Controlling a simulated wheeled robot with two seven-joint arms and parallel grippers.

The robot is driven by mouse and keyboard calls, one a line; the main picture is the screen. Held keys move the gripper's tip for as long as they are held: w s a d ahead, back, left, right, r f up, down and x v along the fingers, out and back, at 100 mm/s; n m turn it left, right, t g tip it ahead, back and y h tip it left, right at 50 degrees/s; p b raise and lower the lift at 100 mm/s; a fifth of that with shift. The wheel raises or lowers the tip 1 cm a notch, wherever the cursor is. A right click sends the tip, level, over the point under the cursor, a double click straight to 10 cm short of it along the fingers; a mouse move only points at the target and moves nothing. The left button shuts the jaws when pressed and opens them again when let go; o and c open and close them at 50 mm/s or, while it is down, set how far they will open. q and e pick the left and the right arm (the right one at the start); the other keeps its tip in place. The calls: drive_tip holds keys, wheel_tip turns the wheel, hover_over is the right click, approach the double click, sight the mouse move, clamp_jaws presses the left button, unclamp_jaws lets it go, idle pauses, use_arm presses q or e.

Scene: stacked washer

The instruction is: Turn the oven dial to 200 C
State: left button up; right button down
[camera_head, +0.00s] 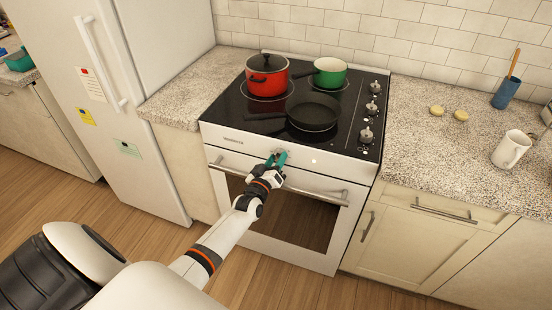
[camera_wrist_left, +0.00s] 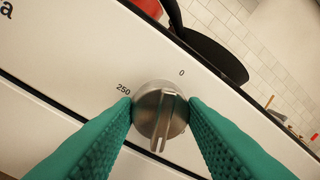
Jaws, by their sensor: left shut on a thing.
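The oven (camera_head: 275,225) stands against the tiled wall, its white front panel carrying the dial. The dial (camera_wrist_left: 160,115) is a round silver knob with a raised grip bar, seen in the left wrist view. The marks "0" and "250" show on the panel beside it; other marks are hidden or out of frame. My left gripper (camera_head: 277,159) reaches the panel above the oven handle. Its green fingers, also in the left wrist view (camera_wrist_left: 160,110), are shut on the dial, one on each side. I cannot tell which value the dial points at. My right gripper is not in view.
The oven handle (camera_head: 325,195) runs just below my gripper. On the cooktop are a red pot (camera_head: 267,82), a green pan (camera_head: 330,75) and a dark frying pan (camera_head: 313,112). Silver knobs (camera_head: 366,135) line its right side. A white mug (camera_head: 510,150) stands on the right counter.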

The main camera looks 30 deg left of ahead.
use_arm(q)
drive_tip(key=m+p, duration=0.2)
drive_tip(key=m, duration=0.8)
drive_tip(key=shift+g, duration=0.4)
drive_tip(key=shift+m, duration=0.4)
drive_tip(key=o, duration=1)
drive_tip(key=shift+c, duration=0.2)
drive_tip(key=s+d, duration=0.2)
drive_tip(key=s, duration=1)
drive_tip(key=shift+r+b, duration=0.25)
drive_tip(key=shift+b, duration=0.2)
drive_tip(key=shift+d, duration=0.1)
